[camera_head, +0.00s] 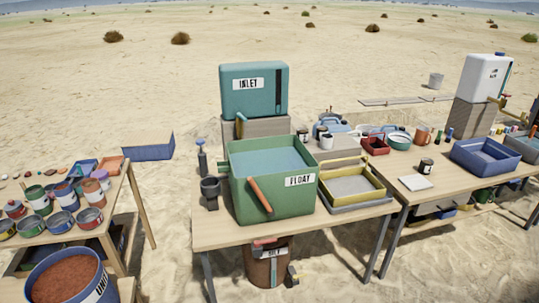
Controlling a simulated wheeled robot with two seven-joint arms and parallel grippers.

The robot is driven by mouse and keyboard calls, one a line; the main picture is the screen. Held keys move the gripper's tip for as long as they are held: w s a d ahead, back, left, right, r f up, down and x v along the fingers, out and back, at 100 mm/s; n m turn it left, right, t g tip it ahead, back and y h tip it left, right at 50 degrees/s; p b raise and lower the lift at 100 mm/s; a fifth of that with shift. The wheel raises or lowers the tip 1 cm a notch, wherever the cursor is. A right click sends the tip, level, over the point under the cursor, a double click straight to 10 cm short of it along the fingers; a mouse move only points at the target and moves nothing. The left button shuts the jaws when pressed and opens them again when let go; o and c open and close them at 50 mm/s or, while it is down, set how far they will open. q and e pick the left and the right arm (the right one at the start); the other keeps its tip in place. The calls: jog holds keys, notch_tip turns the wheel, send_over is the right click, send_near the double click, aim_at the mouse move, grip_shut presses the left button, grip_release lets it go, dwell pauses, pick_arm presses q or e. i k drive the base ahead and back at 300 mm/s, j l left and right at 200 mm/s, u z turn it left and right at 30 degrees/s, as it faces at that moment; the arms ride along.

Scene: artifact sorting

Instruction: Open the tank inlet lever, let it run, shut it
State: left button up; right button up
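A teal tank labelled INLET (252,104) stands on a grey block (265,128) at the back of the middle table. A small brass-coloured lever or tap (240,120) shows at its lower front, above the green tank; I cannot tell whether it is open or shut. In front stands a green open tank labelled FLOAT (245,205), holding pale blue-grey water (268,162). An orange-handled lever (260,194) slants down across its front face. Neither of my grippers is in view.
A yellow-rimmed tray (372,196) sits right of the green tank. A dark cup (211,187) and a grey bottle (202,157) stand at its left. A bucket labelled SILT (267,268) is below the table. Several cans crowd the left table (105,215). A white tank (485,78) stands at right.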

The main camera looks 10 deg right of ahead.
aim_at(238, 115)
jog(key=i+l+u, duration=0.25)
jog(key=l+u, duration=0.3)
jog(key=i+l+u, duration=0.25)
jog(key=l, duration=0.25)
jog(key=l+u, duration=0.3)
